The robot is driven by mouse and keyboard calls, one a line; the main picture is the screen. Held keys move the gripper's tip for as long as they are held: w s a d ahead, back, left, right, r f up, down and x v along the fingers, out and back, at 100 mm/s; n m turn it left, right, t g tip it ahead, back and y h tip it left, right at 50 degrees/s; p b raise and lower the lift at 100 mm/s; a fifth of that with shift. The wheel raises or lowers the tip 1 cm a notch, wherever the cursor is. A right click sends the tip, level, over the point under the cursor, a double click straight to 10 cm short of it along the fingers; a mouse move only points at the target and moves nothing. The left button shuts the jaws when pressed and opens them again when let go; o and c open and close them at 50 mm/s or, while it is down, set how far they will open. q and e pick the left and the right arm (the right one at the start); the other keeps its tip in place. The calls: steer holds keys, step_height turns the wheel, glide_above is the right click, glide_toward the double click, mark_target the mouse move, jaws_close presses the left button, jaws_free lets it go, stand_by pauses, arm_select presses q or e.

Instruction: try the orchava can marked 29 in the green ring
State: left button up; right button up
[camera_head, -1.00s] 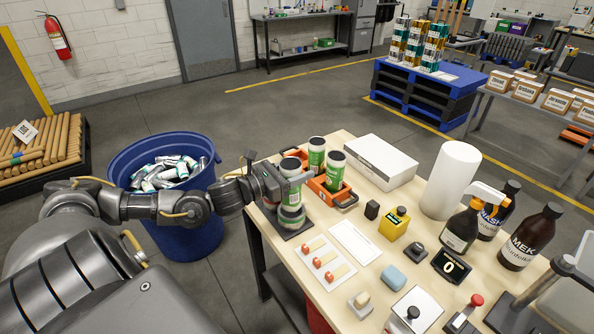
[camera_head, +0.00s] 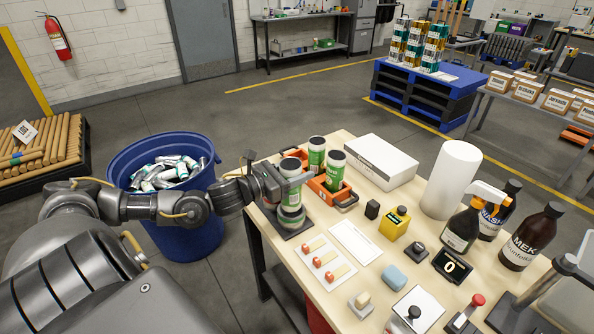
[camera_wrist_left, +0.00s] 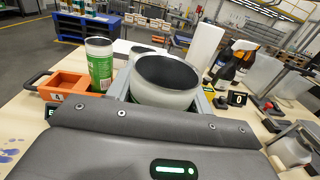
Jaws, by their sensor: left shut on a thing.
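My left gripper (camera_head: 291,182) is shut on an upright white and green can (camera_head: 291,194), whose dark open top shows between the fingers. The held can fills the middle of the left wrist view (camera_wrist_left: 165,95). Its bottom is at a round, ring-like piece (camera_head: 291,221) on a dark square plate (camera_head: 297,234) at the table's left edge. I cannot tell whether the can is inside it, nor read a number or the ring's colour. My right gripper is not in view.
A blue bin of cans (camera_head: 196,221) stands left of the table. A white box (camera_head: 375,162), a white roll (camera_head: 451,180), dark bottles (camera_head: 530,237), a yellow container (camera_head: 394,224) and a display reading 0 (camera_head: 450,266) crowd the table. A white card (camera_head: 355,243) lies beside a red-knobbed sample board (camera_head: 325,263).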

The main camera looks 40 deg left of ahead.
arm_select(q)
steer(key=shift+f+b, duration=2.3)
steer(key=shift+f, duration=0.45)
stand_by(2.4)
steer(key=o, duration=1)
steer(key=shift+s+a, duration=0.1)
steer(key=shift+s, duration=0.2)
steer(key=shift+b+v, duration=0.35)
steer(key=shift+v, duration=4.75)
steer(key=shift+r, duration=0.1)
